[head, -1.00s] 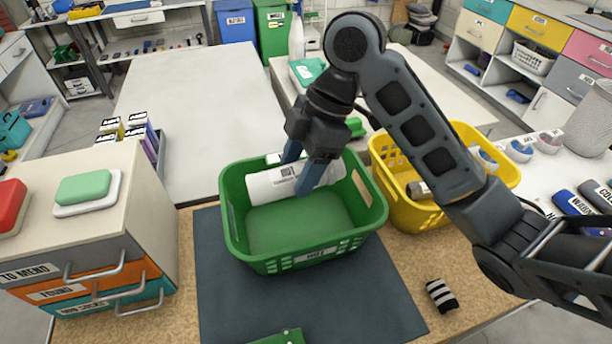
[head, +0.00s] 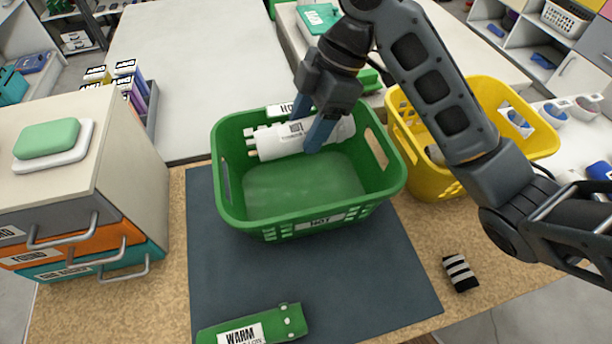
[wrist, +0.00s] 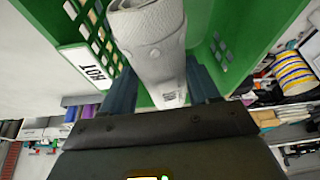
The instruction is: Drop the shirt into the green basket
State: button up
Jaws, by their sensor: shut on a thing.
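The white rolled shirt (head: 278,143), with a small printed label, lies crosswise inside the upper back part of the green basket (head: 262,224). My gripper (head: 310,130) reaches down into the basket and is shut on the shirt near its middle. In the wrist view, the shirt (wrist: 155,48) runs between the two blue fingers, with the basket's green walls around it. The basket's bare floor shows in front of the shirt. I cannot tell whether the shirt touches the back wall.
The green basket stands on a dark mat (head: 270,285). A yellow basket (head: 530,140) stands close on its right. A drawer unit (head: 130,170) stands left.

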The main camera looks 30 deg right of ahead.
jog(key=shift+f, duration=0.15)
jog(key=o, duration=1.2)
jog(key=v, duration=0.7)
jog(key=shift+d+r+p, duration=0.2)
jog(key=shift+r+p, duration=0.15)
jog(key=shift+p, duration=0.05)
jog(key=shift+s, duration=0.1)
